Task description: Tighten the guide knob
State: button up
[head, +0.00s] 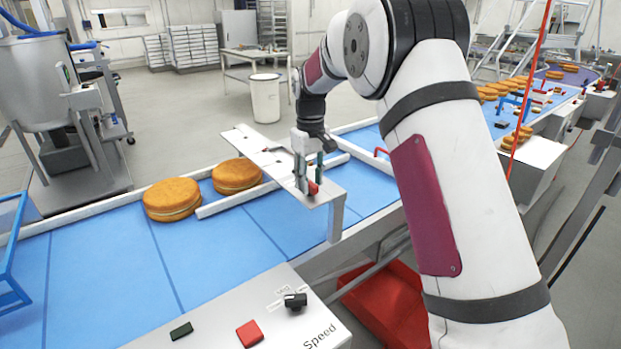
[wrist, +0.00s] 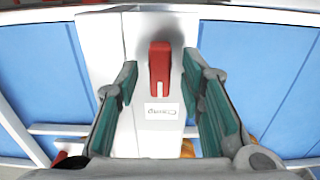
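The guide knob (wrist: 159,68) is a small red piece on a white crossbar (wrist: 110,40) over the belt. It also shows in the head view (head: 313,187), partly hidden by a finger. A small label with upside-down lettering (wrist: 161,112) sits beside it on the bar. My gripper (head: 308,184) points down over the crossbar. In the wrist view my gripper (wrist: 160,85) has its green-padded fingers apart, one on each side of the knob, with a visible gap on both sides. I cannot tell the exact height of the fingertips against the knob.
The blue belt (head: 100,270) carries two filled rounds, one nearer (head: 172,199) and one beside the guide rail (head: 237,175). A control panel (head: 230,320) with a black speed knob (head: 295,300) and red button (head: 250,333) is in front. A red bin (head: 385,305) stands below.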

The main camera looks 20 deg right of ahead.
grip_shut()
jog(key=shift+m, duration=0.3)
jog(key=m+b, duration=0.1)
jog(key=m, duration=0.1)
jog(key=shift+w+m+b, duration=0.1)
jog(key=shift+m+b, duration=0.2)
jog(key=shift+b, duration=0.05)
jog(key=m+b, duration=0.1)
jog(key=m, duration=0.3)
jog(key=shift+m, duration=0.3)
jog(key=m+b, duration=0.1)
jog(key=m, duration=0.4)
jog(key=shift+m, duration=2.5)
